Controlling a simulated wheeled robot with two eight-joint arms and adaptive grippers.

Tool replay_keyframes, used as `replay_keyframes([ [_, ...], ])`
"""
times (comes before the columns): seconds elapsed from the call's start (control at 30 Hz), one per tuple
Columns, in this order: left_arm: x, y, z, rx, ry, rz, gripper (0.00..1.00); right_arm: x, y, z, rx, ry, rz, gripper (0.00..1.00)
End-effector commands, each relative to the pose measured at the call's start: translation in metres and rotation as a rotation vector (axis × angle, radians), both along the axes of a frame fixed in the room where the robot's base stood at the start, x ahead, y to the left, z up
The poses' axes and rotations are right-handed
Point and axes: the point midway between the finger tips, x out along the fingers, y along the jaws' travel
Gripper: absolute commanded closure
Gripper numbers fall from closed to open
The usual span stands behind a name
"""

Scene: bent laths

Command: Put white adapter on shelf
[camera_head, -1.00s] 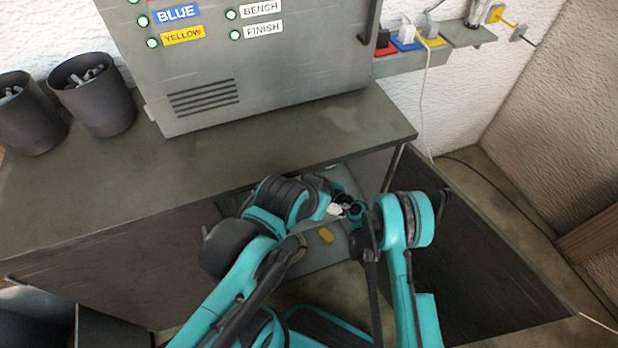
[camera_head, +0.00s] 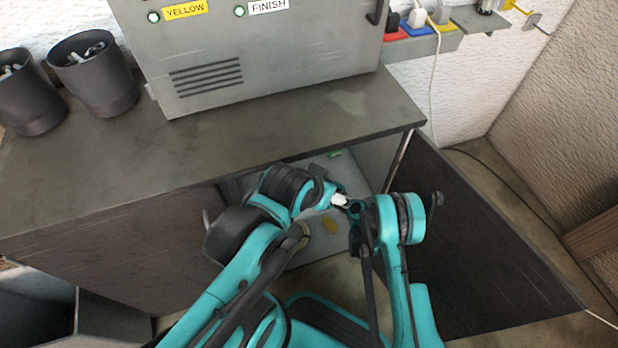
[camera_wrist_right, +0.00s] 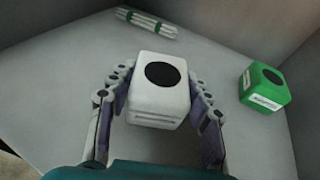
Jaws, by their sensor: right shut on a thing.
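A white adapter (camera_wrist_right: 158,88), a cube with a black round face, is between the fingers of my right gripper (camera_wrist_right: 158,115) in the right wrist view. The gripper is shut on it. A grey surface lies beneath, and I cannot tell whether the adapter touches it. In the head view the white adapter (camera_head: 339,200) shows small between my arm ends, at the opening of the low cabinet. My right gripper (camera_head: 352,208) reaches there from the right. My left arm ends close beside it, and its fingers cannot be made out.
A green adapter (camera_wrist_right: 264,87) and a bundle of white sticks (camera_wrist_right: 147,24) lie on the grey surface. An open dark door (camera_head: 470,240) stands right. A wall shelf (camera_head: 425,46) holds several adapters on coloured pads.

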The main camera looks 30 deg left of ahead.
Motion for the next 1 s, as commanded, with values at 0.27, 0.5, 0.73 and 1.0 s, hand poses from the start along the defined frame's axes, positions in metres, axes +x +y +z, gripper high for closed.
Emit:
replay_keyframes([
  [0.27, 0.0, 0.0, 0.0, 0.0, 0.0, 0.0, 0.15, 0.0, 0.0, 0.0, 0.0, 0.0, 0.0, 0.32],
  [0.5, 0.0, 0.0, 0.0, 0.0, 0.0, 0.0, 0.15, 0.0, 0.0, 0.0, 0.0, 0.0, 0.0, 0.27],
  [0.73, 0.0, 0.0, 0.0, 0.0, 0.0, 0.0, 0.15, 0.0, 0.0, 0.012, 0.0, 0.0, 0.0, 0.27],
  [1.0, 0.0, 0.0, 0.0, 0.0, 0.0, 0.0, 0.15, 0.0, 0.0, 0.063, 0.0, 0.0, 0.0, 0.27],
])
